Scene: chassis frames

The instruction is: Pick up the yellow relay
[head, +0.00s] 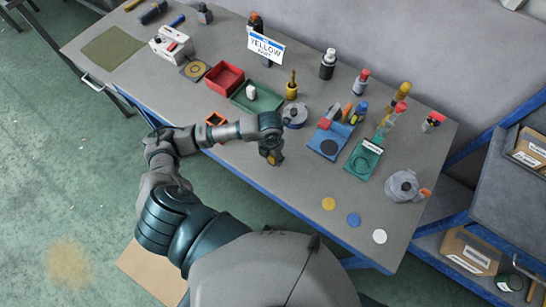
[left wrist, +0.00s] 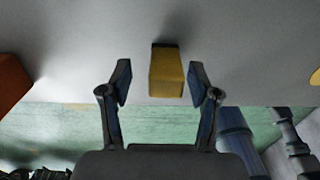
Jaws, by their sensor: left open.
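The yellow relay (left wrist: 166,72) is a small yellow block with a dark far end, standing on the grey table in the left wrist view. In the head view the relay (head: 277,158) is a small yellowish patch at the tip of my left gripper (head: 271,152), mostly hidden by it. In the left wrist view my left gripper (left wrist: 160,84) is open, with one finger on each side of the relay. Gaps show between the relay and both fingers. My right gripper is in neither view.
An orange square holder (head: 215,119) lies left of my left gripper. Behind are a red tray (head: 236,76) and a green tray (head: 240,101). A blue caddy (head: 326,152) stands to the right. Bare table lies between the relay and three coloured discs (head: 353,219).

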